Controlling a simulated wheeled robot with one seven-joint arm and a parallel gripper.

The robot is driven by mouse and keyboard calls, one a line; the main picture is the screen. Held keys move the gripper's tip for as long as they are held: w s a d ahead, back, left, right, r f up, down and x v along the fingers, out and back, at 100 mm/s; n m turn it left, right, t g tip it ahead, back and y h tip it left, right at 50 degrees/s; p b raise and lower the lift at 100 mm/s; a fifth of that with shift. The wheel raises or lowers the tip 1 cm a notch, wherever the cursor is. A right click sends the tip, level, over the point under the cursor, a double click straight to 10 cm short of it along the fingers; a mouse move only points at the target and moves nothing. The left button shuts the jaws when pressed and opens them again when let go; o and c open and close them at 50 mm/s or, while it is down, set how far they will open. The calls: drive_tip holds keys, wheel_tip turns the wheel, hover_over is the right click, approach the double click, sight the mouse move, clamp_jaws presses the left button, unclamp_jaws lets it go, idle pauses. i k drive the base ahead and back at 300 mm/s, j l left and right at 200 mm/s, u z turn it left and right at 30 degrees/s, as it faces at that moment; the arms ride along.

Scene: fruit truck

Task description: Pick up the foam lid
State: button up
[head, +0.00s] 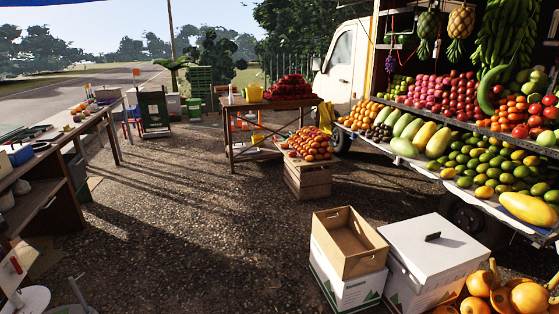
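The foam lid is probably the flat white lid (425,243) with a dark handle-like mark on top. It lies on a white box (415,291) with green print at the lower right. The box's lower part is cut off by the picture edge. My gripper is not in view, and nothing is seen touching the lid.
An open brown cardboard box (362,263) on a white carton (338,283) stands just left of the white box. Pumpkins (528,297) are at its right. The fruit truck's shelf (400,158) is behind. A wooden table (234,108) stands farther back. Open gravel lies left.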

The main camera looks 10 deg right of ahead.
sight(432, 248)
drive_tip(key=i, duration=0.55)
drive_tip(key=i+j+z, duration=0.1)
drive_tip(key=i, duration=0.5)
drive_tip(key=i+j, duration=0.15)
drive_tip(key=i, duration=0.4)
drive_tip(key=i+j+z, duration=0.1)
drive_tip(key=i+z, duration=0.35)
drive_tip(key=i+j+z, duration=0.65)
drive_tip(key=z, duration=0.2)
drive_tip(key=i+j+z, duration=0.45)
drive_tip(key=j+z, duration=0.45)
drive_tip(key=j, duration=0.15)
drive_tip(key=i, duration=0.05)
